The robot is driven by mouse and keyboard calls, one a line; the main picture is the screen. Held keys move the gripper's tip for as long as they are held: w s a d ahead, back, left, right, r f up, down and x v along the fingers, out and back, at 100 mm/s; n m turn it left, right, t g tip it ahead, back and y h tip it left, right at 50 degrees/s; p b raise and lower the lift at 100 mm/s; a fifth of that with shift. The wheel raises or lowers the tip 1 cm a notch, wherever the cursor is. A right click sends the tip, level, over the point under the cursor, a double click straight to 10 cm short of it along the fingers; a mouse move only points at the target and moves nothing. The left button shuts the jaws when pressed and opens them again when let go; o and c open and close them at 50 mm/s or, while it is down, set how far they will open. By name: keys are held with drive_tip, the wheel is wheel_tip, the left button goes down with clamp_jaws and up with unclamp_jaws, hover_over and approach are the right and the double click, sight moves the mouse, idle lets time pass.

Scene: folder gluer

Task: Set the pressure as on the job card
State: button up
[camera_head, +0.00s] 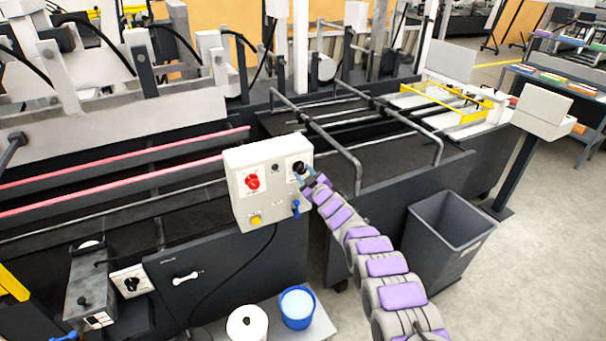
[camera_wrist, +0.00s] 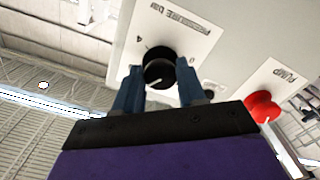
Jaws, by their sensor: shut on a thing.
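The pressure knob (camera_wrist: 158,68) is black with a white pointer line. It sits on a white plate (camera_wrist: 170,28) whose lettering appears upside down and reads like "PRESSURE BAR", with a "4" at its left and a "0" at its right. In the wrist view the pointer line shows on the side of the knob nearest my gripper. My gripper (camera_wrist: 158,82) is shut on this knob, one blue finger on each side. In the head view my gripper (camera_head: 304,175) is at the right of the white control box (camera_head: 237,165), partly covering the knob. I cannot make out a job card.
The box also carries a red pump knob (camera_head: 252,181), a yellow button (camera_head: 256,219) and a blue lever (camera_head: 296,208). A grey bin (camera_head: 446,235) stands right of my arm. A blue bucket (camera_head: 297,308) and white roll (camera_head: 247,322) are below.

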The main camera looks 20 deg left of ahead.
drive_tip(key=m, duration=0.6)
drive_tip(key=shift+d+f+m, duration=0.2)
drive_tip(key=shift+f+m, duration=0.1)
drive_tip(key=shift+f, duration=0.1)
idle(0.3)
drive_tip(key=o, duration=0.9)
drive_tip(key=shift+w, duration=0.15)
drive_tip(key=shift+o, duration=0.7)
drive_tip(key=shift+r, duration=0.25)
drive_tip(key=shift+s+a, duration=0.15)
drive_tip(key=shift+s, duration=0.1)
drive_tip(key=shift+s+p, duration=0.1)
drive_tip(key=shift+p, duration=0.2)
